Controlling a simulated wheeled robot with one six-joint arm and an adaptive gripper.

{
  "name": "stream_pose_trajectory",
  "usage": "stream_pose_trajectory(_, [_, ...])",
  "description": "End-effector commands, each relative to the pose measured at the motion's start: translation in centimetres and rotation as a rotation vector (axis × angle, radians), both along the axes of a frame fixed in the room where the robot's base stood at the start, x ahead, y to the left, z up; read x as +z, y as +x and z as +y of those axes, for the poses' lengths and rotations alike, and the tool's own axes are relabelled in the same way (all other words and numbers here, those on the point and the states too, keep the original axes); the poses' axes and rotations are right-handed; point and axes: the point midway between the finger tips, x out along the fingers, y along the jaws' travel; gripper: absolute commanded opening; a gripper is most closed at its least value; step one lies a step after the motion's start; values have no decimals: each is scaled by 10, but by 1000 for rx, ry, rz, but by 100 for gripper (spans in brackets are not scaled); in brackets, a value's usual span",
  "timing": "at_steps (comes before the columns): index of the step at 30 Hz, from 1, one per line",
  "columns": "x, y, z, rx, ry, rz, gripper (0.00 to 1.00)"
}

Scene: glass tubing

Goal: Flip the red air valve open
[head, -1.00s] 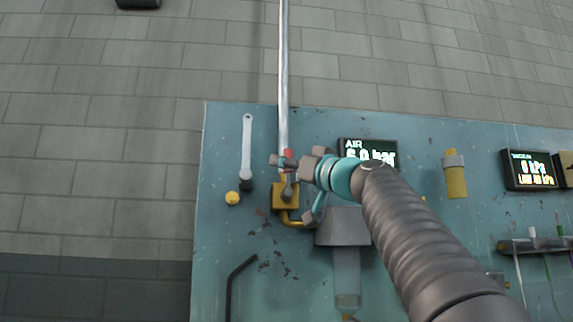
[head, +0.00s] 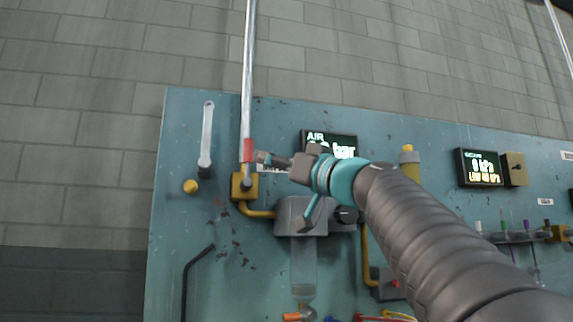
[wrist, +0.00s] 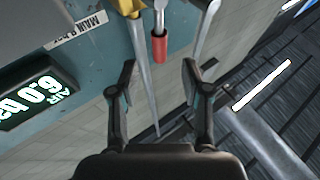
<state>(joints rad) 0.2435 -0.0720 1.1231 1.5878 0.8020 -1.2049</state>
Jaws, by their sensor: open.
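The red air valve handle (head: 248,150) stands upright in front of the lower end of the metal pipe, just above its yellow valve body (head: 244,187). In the wrist view the red handle (wrist: 160,48) shows beyond the fingers, roughly in line with the pipe, with part of the yellow body (wrist: 128,7) at the top edge. My gripper (head: 263,158) is just right of the handle in the head view. In the wrist view my gripper (wrist: 158,72) is open, with nothing between its fingers. The handle looks apart from both fingers.
The AIR display (head: 331,140) is partly hidden behind my wrist. A pale lever (head: 207,135) and a yellow knob (head: 190,187) are left of the valve. A grey block with a clear cylinder (head: 303,262) is below my gripper.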

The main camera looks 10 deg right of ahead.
Motion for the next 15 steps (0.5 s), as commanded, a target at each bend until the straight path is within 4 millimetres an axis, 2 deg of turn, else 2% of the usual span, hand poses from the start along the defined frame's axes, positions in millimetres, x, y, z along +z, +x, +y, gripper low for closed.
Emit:
stream_pose_trajectory(6, [-10, -21, -15, -2, 0, 0, 47])
stream_pose_trajectory(15, [-12, -26, -19, 0, 1, -1, 47])
